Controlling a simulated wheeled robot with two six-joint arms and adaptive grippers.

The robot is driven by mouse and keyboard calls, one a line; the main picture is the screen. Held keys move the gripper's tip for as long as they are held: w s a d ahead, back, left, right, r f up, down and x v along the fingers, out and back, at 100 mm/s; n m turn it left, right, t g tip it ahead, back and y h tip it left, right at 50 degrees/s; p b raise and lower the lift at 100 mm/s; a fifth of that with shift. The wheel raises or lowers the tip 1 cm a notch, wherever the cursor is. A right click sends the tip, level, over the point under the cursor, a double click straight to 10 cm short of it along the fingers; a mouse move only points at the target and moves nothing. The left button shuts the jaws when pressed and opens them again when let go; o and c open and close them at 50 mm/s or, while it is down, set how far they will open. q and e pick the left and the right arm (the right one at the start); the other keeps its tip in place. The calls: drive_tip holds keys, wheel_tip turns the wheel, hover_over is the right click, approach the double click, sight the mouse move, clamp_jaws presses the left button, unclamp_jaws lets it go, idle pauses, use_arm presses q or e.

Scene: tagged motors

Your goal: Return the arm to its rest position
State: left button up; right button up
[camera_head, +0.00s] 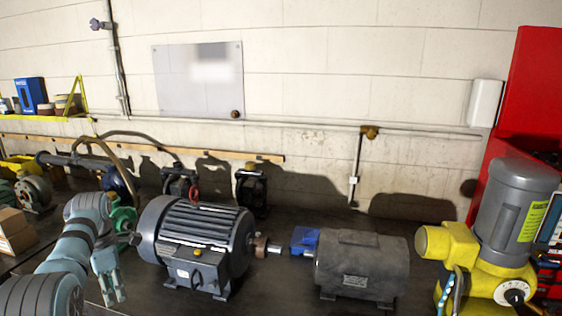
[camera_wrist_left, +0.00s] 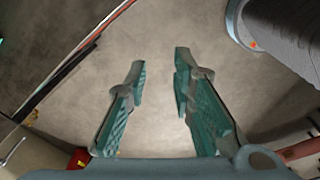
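My left arm comes in at the lower left of the head view, with its teal left gripper (camera_head: 113,290) pointing down beside the left end of a dark finned motor (camera_head: 205,232). In the left wrist view the two fingers of the left gripper (camera_wrist_left: 160,68) stand apart with nothing between them, above a bare grey surface. A gap between gripper and motor cannot be judged exactly. My right gripper is in neither view.
A grey motor (camera_head: 362,262) stands right of the finned one on the dark bench. A yellow machine with a grey cylinder (camera_head: 512,207) stands at the right, by a red cabinet (camera_head: 537,85). A cardboard box (camera_head: 14,236) is at the left. Smaller parts line the wall.

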use_arm(q)
drive_tip(key=s+d+f+m+y+b, duration=0.15)
drive_tip(key=f+m, duration=0.25)
drive_tip(key=f, duration=0.7)
drive_tip(key=s+f+m, duration=0.3)
drive_tip(key=f+m, duration=0.1)
drive_tip(key=f, duration=0.8)
drive_tip(key=s+d+f+m+b, duration=0.1)
drive_tip(key=s+d+f+m, duration=0.1)
drive_tip(key=s+f+m, duration=0.5)
drive_tip(key=s+d+f+b, duration=0.15)
drive_tip(key=s+f, duration=0.35)
drive_tip(key=f, duration=0.6)
drive_tip(key=s+d+f+m, duration=0.3)
drive_tip(key=s+f+m, duration=0.1)
drive_tip(key=s, duration=0.6)
drive_tip(key=s+d+f+m+h, duration=0.1)
drive_tip(key=s+d+f+m, duration=0.3)
drive_tip(key=s, duration=0.7)
drive_tip(key=s+d+f+m+t+b, duration=0.1)
drive_tip(key=s+d+f+m, duration=0.2)
drive_tip(key=s+f, duration=0.3)
drive_tip(key=s+m, duration=0.1)
drive_tip(key=s, duration=0.4)
drive_tip(key=shift+s+d+f, duration=0.2)
drive_tip(key=shift+s+d, duration=0.05)
